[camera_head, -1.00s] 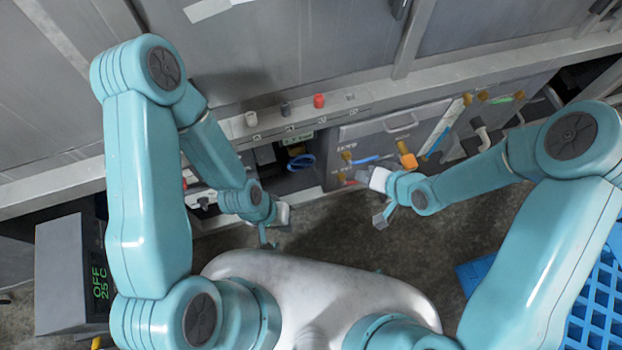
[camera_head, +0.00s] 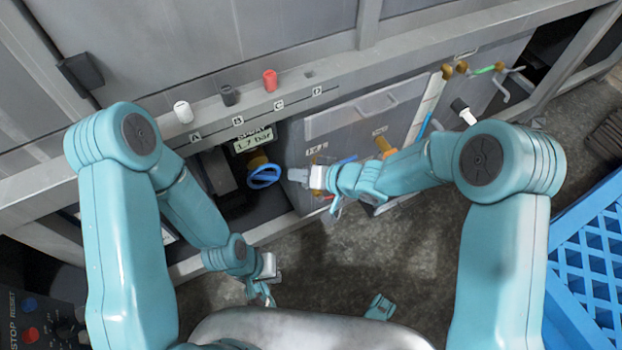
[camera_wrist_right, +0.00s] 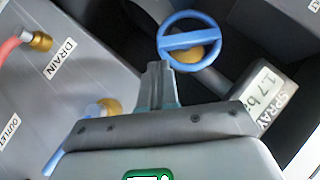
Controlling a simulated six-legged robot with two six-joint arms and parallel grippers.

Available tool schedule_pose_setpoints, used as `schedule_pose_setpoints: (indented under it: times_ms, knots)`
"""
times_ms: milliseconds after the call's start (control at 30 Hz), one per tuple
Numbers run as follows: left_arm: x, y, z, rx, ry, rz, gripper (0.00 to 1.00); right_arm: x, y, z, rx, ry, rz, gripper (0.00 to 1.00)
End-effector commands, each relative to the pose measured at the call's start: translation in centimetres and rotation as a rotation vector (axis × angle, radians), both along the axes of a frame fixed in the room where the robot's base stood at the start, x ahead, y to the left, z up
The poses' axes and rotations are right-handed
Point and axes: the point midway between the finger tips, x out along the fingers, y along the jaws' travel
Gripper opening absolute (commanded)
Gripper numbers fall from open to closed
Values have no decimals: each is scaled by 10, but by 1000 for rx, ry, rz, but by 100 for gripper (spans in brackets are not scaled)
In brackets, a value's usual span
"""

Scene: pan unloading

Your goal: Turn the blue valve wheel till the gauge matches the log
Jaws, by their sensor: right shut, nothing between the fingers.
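The blue valve wheel (camera_head: 264,177) sits in a recess under the grey ledge, on a brass stem. It also shows in the right wrist view (camera_wrist_right: 190,40), a ring with one crossbar. Above it in the head view, the spray gauge (camera_head: 253,142) reads 1.7 bar; its box also shows in the right wrist view (camera_wrist_right: 262,97). My right gripper (camera_head: 298,175) is shut and empty, just right of the wheel. In the right wrist view its fingers (camera_wrist_right: 157,78) end just short of the rim. My left gripper (camera_head: 264,284) hangs low, away from the wheel. I cannot identify the log.
The ledge carries white (camera_head: 183,112), dark (camera_head: 228,95) and red (camera_head: 270,80) knobs. A grey tank (camera_head: 345,125) with pipes stands right of the recess. A blue crate (camera_head: 590,260) is at right, a control box (camera_head: 40,318) at lower left. Floor between is mostly clear.

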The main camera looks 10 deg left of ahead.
Motion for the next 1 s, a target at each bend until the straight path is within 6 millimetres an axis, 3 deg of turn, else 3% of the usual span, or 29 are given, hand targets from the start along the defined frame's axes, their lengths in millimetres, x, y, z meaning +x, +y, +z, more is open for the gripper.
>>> schedule_pose_setpoints:
  times_ms: [200, 633, 900, 1000]
  knots:
    - [3, 2, -12, 2, -5, 10, 0, 9, 22, -17, 0, 0, -2, 0]
    - [3, 3, -12, 2, -6, 13, 0, 11, 26, -18, 0, 0, -3, 0]
    - [-2, -2, 20, -2, 3, -9, 0, 11, 26, -24, 131, 93, -7, 0]
    - [-2, -2, 16, -2, 4, -10, 0, 10, 27, -36, 229, 158, -7, 0]
